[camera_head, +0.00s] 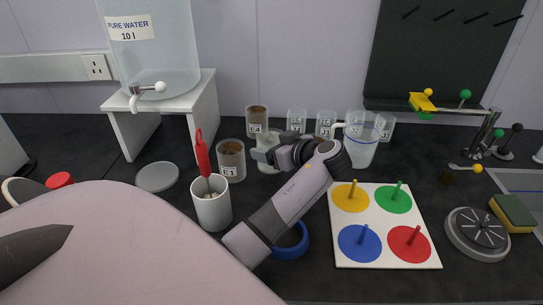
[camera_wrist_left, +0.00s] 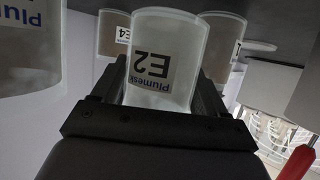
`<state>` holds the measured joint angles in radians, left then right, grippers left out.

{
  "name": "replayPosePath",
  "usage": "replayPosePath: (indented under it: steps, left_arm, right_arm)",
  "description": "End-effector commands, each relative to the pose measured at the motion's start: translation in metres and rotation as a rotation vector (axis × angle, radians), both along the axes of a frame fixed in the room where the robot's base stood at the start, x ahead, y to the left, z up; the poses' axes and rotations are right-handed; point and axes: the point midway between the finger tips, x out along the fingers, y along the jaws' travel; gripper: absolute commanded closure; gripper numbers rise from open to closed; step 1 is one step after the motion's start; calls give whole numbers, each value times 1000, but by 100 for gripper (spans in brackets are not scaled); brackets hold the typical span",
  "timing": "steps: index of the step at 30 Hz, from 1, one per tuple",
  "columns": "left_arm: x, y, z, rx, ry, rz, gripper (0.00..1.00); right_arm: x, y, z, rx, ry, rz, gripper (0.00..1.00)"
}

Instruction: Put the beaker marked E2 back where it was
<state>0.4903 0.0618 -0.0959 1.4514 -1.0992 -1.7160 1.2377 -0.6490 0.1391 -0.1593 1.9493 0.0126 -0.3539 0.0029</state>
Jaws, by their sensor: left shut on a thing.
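The beaker marked E2 (camera_wrist_left: 168,58) is a pale, clear cup with a white label, upside down in the left wrist view. My left gripper (camera_wrist_left: 160,100) is shut on it, with a dark finger on each side. In the head view the E2 beaker (camera_head: 267,160) is partly hidden by my left gripper (camera_head: 270,154). It is between the E1 beaker (camera_head: 231,160) and the back row of beakers. I cannot tell whether its base touches the bench. The E4 beaker (camera_head: 257,120) stands behind it with brown contents. My right gripper is not in view.
More beakers (camera_head: 297,121) and a clear jug (camera_head: 361,147) stand to the right. A white cup (camera_head: 212,205) with a red-handled tool is front left. A board with four coloured discs (camera_head: 384,256) lies front right. A water tank (camera_head: 155,45) stands on a white stand.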

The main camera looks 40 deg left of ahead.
Motion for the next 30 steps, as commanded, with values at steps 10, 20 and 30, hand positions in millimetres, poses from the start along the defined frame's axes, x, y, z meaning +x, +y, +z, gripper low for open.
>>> replayPosePath:
  steps: [10, 20, 30]
  left_arm:
    - [0, 0, -29, 0, 0, -1, 64]
    - [0, 0, -30, 0, 1, 0, 16]
    - [0, -3, -27, -1, 1, -1, 16]
  right_arm:
    - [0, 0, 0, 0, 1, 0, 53]
    - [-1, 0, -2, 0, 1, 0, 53]
    - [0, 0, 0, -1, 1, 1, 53]
